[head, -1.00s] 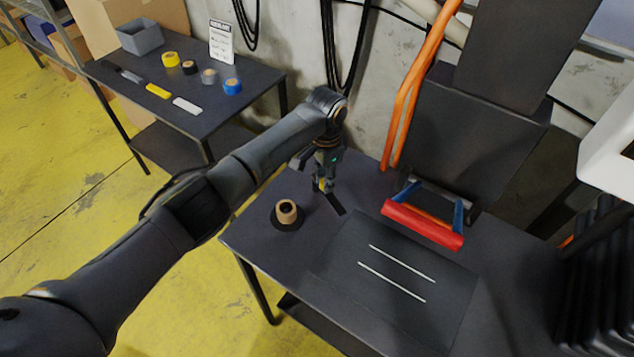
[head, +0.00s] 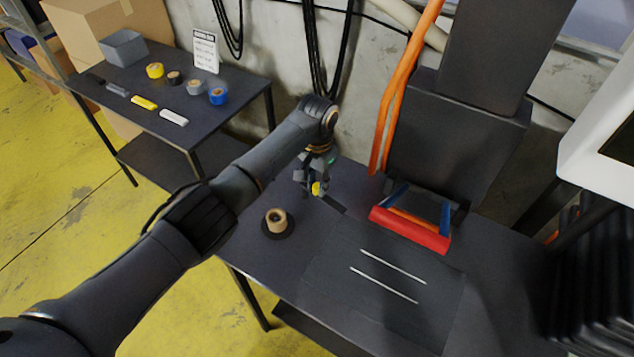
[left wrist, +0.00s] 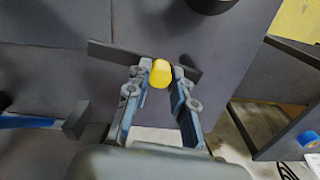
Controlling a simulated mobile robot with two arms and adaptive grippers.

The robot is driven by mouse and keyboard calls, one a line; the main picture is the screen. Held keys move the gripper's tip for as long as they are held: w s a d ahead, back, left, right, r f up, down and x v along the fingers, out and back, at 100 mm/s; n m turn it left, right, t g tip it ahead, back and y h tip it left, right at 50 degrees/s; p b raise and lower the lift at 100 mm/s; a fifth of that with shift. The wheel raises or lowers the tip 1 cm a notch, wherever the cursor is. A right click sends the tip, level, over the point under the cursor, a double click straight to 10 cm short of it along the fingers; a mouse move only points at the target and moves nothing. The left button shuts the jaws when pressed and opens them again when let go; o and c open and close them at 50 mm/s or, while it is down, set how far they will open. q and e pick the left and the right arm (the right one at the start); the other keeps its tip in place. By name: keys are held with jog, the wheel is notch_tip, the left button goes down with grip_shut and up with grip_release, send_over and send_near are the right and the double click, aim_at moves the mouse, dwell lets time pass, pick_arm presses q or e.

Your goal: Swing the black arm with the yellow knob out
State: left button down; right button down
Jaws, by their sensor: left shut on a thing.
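The yellow knob (left wrist: 160,73) sits between the fingertips of my left gripper (left wrist: 158,82) in the left wrist view, and the fingers are shut on it. The black arm (left wrist: 115,55) runs out to both sides of the knob, flat and narrow, over the dark table top. In the head view my left gripper (head: 315,184) points down at the table, with the yellow knob (head: 316,188) at its tips. Part of the black arm (head: 333,204) shows to the lower right of the knob; the rest is hidden by the gripper. My right gripper is not in view.
Orange hoses (head: 390,110) hang behind. A side table (head: 215,120) is at left.

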pick_arm(q)
jog(key=c, duration=1.1)
grip_release()
notch_tip(320, 180, up, 12)
jog(key=shift+f, duration=0.1)
